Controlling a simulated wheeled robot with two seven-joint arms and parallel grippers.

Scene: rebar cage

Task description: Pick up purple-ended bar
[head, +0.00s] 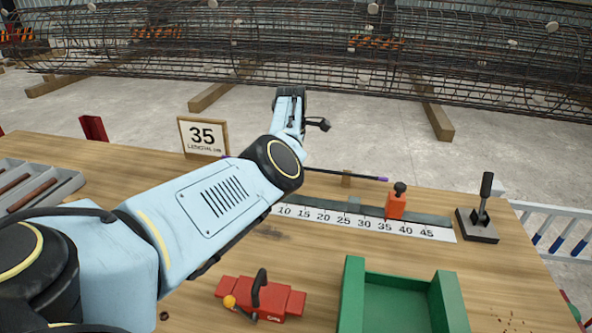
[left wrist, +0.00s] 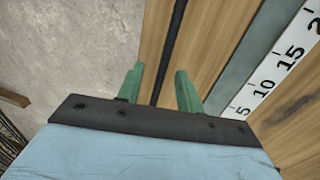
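The thin dark bar (head: 325,172) has a purple end (head: 383,179) at its right. A bit of purple also shows at its left, beside my arm. It lies across a small wooden block (head: 346,179) behind the ruler, and my left arm hides part of it. In the left wrist view my left gripper (left wrist: 158,88) has its two green fingers apart. The bar (left wrist: 174,40) runs between them, with a gap on each side. I cannot tell the height of the fingers over it. In the head view that gripper is hidden behind my arm. My right gripper is out of view.
A ruler (head: 410,230) with an orange stop (head: 396,206) lies in front of the bar. A "35" sign (head: 203,136) stands behind it. A grey tray (head: 62,183), a red tool (head: 262,298), a green tray (head: 355,290) and a lever (head: 482,215) are also on the table.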

